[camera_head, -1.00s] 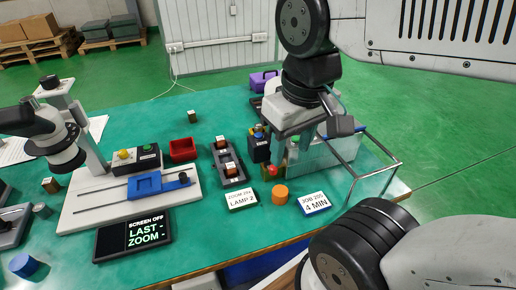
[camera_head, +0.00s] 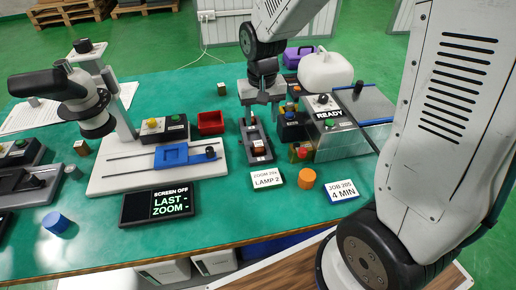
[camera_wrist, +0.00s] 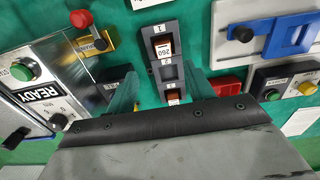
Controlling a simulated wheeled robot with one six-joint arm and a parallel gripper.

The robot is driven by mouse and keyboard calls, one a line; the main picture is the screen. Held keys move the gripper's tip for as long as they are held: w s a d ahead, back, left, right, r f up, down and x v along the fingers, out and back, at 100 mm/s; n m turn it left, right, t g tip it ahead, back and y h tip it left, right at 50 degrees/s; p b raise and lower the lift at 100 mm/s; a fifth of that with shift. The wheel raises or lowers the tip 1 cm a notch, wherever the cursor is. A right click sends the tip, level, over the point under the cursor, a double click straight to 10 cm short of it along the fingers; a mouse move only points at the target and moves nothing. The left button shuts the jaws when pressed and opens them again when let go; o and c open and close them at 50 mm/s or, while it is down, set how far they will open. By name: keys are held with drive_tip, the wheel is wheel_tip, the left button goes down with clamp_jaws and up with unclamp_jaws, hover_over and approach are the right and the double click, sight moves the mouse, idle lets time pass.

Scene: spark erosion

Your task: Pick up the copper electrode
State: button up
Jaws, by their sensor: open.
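The nearer copper electrode (camera_head: 258,147) shows in the head view; the farther one is hidden there behind my gripper. My gripper (camera_head: 262,100) is open and empty, pointing down over the far end of the rack. In the wrist view its fingers (camera_wrist: 160,92) stand apart on either side of the rack.
A machine with a READY display (camera_head: 328,112) and clear-walled tank stands right of the rack. A red bin (camera_head: 211,122) and a slide stage (camera_head: 185,155) lie left. An orange cylinder (camera_head: 306,178) and sign cards (camera_head: 266,179) sit in front.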

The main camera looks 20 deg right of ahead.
sight(258, 143)
drive_tip(key=f, duration=0.1)
drive_tip(key=w+f, duration=0.1)
drive_tip(key=f, duration=0.1)
drive_tip(key=shift+w+a+f, duration=0.1)
drive_tip(key=shift+w+a, duration=0.15)
wheel_tip(258, 143, down, 7)
drive_tip(key=shift+s+f, duration=0.15)
drive_tip(key=shift+d, duration=0.1)
clamp_jaws()
